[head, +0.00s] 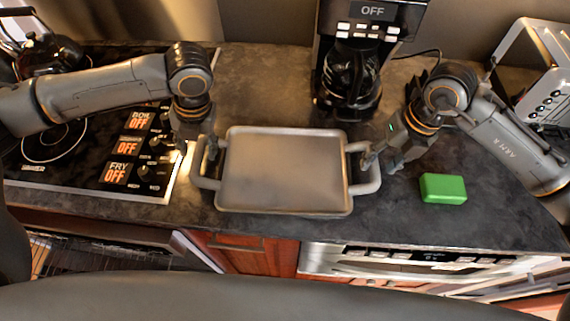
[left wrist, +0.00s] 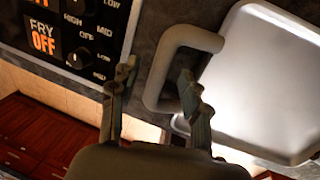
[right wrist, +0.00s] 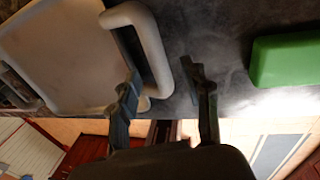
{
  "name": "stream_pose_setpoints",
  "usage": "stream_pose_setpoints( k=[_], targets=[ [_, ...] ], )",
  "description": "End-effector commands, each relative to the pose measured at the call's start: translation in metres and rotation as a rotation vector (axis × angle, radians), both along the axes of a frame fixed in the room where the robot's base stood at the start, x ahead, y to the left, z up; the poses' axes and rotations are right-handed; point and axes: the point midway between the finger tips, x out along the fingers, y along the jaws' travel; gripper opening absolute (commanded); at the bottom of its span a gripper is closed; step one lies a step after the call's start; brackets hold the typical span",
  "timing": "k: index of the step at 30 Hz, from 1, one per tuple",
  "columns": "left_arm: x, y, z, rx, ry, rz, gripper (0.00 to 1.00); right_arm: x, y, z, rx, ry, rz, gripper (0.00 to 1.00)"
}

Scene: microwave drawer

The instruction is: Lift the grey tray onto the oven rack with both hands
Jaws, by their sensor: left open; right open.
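The grey tray (head: 285,172) lies flat on the dark counter, with a loop handle at each short end. My left gripper (head: 196,150) is open at the left handle (head: 208,180). In the left wrist view, the handle's outer bar (left wrist: 160,75) shows between the parted fingers. My right gripper (head: 380,160) is open at the right handle (head: 368,186). In the right wrist view, that handle's outer bar (right wrist: 155,60) shows between the parted fingers. Dark wire bars, apparently the oven rack (head: 85,260), show below the counter at the lower left, partly hidden.
A green block (head: 443,188) lies right of the tray. A coffee maker (head: 350,85) stands behind it, and a toaster (head: 540,75) at the far right. A cooktop (head: 85,165) is on the left, with a dark kettle (head: 50,58) at the back. The counter's front edge (head: 270,228) is close to the tray.

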Motion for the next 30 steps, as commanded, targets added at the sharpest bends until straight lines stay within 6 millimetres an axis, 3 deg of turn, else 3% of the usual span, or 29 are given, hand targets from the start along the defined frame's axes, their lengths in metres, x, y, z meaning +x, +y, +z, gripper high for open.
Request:
stream_pose_setpoints(
  k=[7,19,26,30],
  targets=[
    [-0.001,0.006,-0.030,0.000,0.002,0.000,0.47,-0.001,0.006,-0.030,0.000,0.001,0.000,0.48],
    [0.000,0.007,-0.035,0.000,-0.001,0.000,0.47,0.000,0.007,-0.035,0.001,0.000,0.000,0.48],
    [0.000,0.007,-0.035,0.000,-0.001,0.000,0.02,0.000,0.007,-0.035,0.000,0.000,0.000,0.03],
    [0.000,0.007,-0.035,0.000,-0.001,0.000,0.00,0.000,0.007,-0.035,0.000,-0.001,0.000,0.00]
  ],
)
